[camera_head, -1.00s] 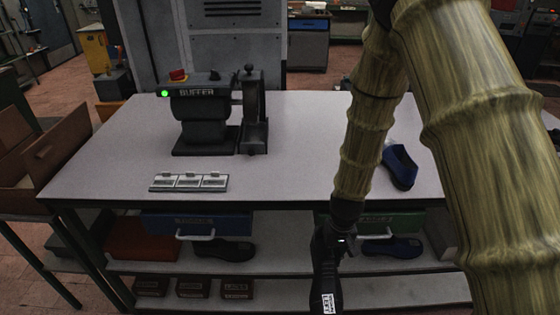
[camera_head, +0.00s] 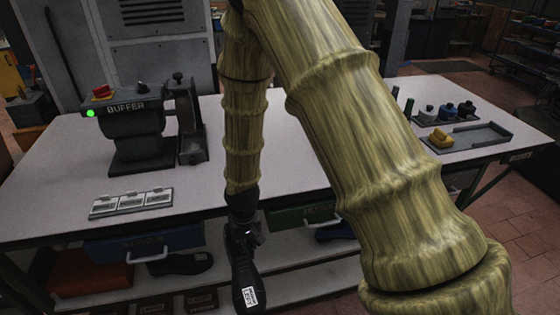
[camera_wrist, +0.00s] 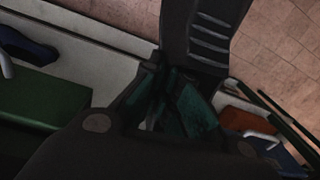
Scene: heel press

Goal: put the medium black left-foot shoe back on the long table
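A black shoe (camera_head: 247,278) with a white label near its toe hangs toe-down from my gripper (camera_head: 243,230), in front of the table's front edge.
A buffer machine (camera_head: 140,130) and a row of labelled plates (camera_head: 130,203) stand on the left. Below are a blue drawer (camera_head: 150,247), a green drawer (camera_head: 300,213) and another black shoe (camera_head: 182,263).

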